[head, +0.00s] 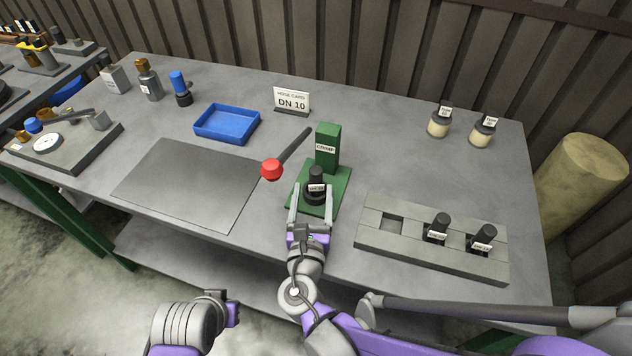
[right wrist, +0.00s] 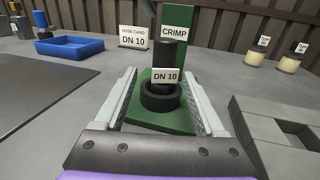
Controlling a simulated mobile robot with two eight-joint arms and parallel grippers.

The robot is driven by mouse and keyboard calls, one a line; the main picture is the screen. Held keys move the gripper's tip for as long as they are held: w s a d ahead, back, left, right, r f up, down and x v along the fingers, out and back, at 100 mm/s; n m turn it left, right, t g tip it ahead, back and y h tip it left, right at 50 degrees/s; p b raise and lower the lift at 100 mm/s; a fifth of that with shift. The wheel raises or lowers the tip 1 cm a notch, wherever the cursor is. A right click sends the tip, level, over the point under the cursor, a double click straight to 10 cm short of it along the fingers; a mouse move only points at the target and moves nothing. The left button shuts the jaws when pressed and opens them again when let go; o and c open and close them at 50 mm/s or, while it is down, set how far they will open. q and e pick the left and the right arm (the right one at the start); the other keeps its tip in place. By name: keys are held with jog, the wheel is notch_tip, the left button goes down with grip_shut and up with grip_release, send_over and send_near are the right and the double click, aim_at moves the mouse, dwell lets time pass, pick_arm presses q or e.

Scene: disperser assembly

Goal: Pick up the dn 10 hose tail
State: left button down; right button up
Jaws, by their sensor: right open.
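The black DN 10 hose tail (head: 316,186) stands upright on the green base of the crimp press (head: 328,146). In the right wrist view the hose tail (right wrist: 163,85) shows its DN 10 label and a wide black ring at its foot. My right gripper (head: 310,196) is open. Its two fingers reach forward on either side of the hose tail, with clear gaps on both sides in the right wrist view (right wrist: 165,100). The hose tail appears just ahead of or between the fingertips. My left gripper (head: 228,308) is low at the front, off the table; its jaws are unclear.
A red-knobbed lever (head: 272,169) sticks out left of the press. A grey rack (head: 378,250) at right holds two black labelled parts and has an empty square slot. A blue tray (head: 227,124), a DN 10 hose card (head: 292,99) and two jars (head: 438,124) stand farther back.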

jog(key=w, duration=0.4)
jog(key=w+d, duration=0.1)
jog(key=w, duration=0.1)
jog(key=shift+w, duration=0.3)
grip_shut()
